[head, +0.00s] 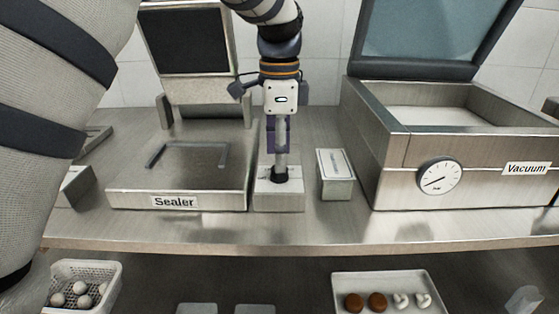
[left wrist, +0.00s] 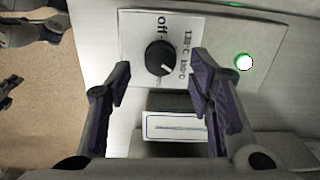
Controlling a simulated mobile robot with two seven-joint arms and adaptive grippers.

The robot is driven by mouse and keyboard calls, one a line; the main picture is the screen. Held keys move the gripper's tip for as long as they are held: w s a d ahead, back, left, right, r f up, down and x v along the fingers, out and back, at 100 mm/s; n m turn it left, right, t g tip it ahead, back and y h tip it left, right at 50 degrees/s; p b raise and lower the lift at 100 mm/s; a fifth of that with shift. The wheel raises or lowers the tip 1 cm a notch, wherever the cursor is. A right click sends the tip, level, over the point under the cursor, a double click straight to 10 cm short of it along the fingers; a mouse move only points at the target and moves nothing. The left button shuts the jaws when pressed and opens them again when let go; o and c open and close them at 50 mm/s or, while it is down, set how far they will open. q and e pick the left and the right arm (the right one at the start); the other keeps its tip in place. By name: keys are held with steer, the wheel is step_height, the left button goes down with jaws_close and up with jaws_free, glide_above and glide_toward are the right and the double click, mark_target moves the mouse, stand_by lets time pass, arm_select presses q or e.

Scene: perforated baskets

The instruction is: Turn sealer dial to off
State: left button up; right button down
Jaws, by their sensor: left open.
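The sealer (head: 185,165) stands on the counter in the head view, with its lid raised. To its right is a control box (head: 264,199). In the left wrist view, the box's black dial (left wrist: 157,55) is on a white label marked "off", 130°C and 150°C. Its white mark points away from "off", to the lower right near the 150°C side. A green lamp (left wrist: 244,62) glows beside it. My left gripper (head: 280,165) is above the box, its open fingers (left wrist: 160,72) on either side of the dial; contact cannot be told. My right gripper is not in view.
A small white-topped box (head: 336,175) stands just right of the control box. The vacuum machine (head: 390,170), lid open, is further right. Below the counter are a basket (head: 88,266) with white balls and a tray (head: 388,282) with brown and white items. The counter's front strip is clear.

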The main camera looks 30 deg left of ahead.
mark_target(279, 178)
arm_select(q)
steer(key=shift+f, duration=1.45)
jaws_close()
steer(key=shift+n, duration=0.4)
steer(key=n, duration=0.4)
steer(key=shift+n, duration=0.3)
steer(key=n, duration=1.2)
steer(key=shift+n, duration=0.4)
steer(key=n, duration=0.5)
steer(key=shift+n, duration=0.3)
